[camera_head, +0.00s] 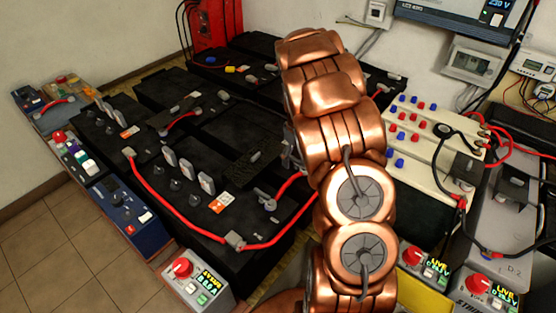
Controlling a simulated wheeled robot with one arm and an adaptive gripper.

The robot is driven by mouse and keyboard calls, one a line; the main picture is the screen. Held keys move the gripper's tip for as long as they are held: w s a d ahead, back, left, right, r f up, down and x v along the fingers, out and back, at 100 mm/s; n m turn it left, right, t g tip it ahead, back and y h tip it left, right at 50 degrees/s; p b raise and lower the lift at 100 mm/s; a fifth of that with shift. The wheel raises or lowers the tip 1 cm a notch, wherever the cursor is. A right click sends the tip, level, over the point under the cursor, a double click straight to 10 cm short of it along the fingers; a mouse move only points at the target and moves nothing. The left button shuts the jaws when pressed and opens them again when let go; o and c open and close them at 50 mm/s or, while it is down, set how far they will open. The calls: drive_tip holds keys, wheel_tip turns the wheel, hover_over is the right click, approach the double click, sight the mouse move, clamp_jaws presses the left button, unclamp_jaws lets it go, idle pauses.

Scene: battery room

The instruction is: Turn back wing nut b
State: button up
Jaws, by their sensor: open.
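I cannot tell which part is wing nut b; no marking for it can be read. Several upright grey paddle-shaped pieces (187,169) stand on the front black battery (245,205), beside an orange-and-white label (220,203). A grey terminal piece (265,198) lies near that battery's right end, and a grey clamp (235,240) on a red cable sits at its front edge. My copper arm rises across the middle of the view. A small grey part of my gripper (291,150) shows at the arm's left edge, above the batteries; it looks open. Its fingertips are mostly hidden behind the arm.
A red cable (185,219) loops over the front battery. A cream panel with red and blue knobs (420,133) stands right of my arm. Control boxes with red knobs (198,280) stand in front. Tiled floor (60,240) is clear at left.

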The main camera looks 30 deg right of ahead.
sight(296, 159)
drive_tip(key=shift+r+n+p, duration=0.15)
drive_tip(key=shift+n+p, duration=0.15)
drive_tip(key=shift+n, duration=0.5)
wheel_tip(296, 159, up, 8)
drive_tip(key=shift+a+f+b, duration=0.1)
drive_tip(key=shift+a+b, duration=0.05)
drive_tip(key=shift+b, duration=0.65)
drive_tip(key=s+a+r+m+p, duration=0.1)
drive_tip(key=s+a+r, duration=0.5)
drive_tip(key=s+a, duration=0.2)
drive_tip(key=s+a+r+m+g+p, duration=0.1)
drive_tip(key=s+a+r+p, duration=0.1)
drive_tip(key=s+a+r, duration=0.3)
drive_tip(key=shift+s+a+r+m, duration=0.4)
drive_tip(key=shift+s+a, duration=1.15)
drive_tip(key=shift+a, duration=0.4)
drive_tip(key=s+a+r+p, duration=0.1)
drive_tip(key=s+a, duration=0.3)
drive_tip(key=s, duration=0.4)
drive_tip(key=s+a+r+p, duration=0.1)
drive_tip(key=s+a, duration=0.3)
drive_tip(key=s, duration=0.5)
drive_tip(key=shift+m+g+p, duration=0.4)
drive_tip(key=shift+p, duration=0.05)
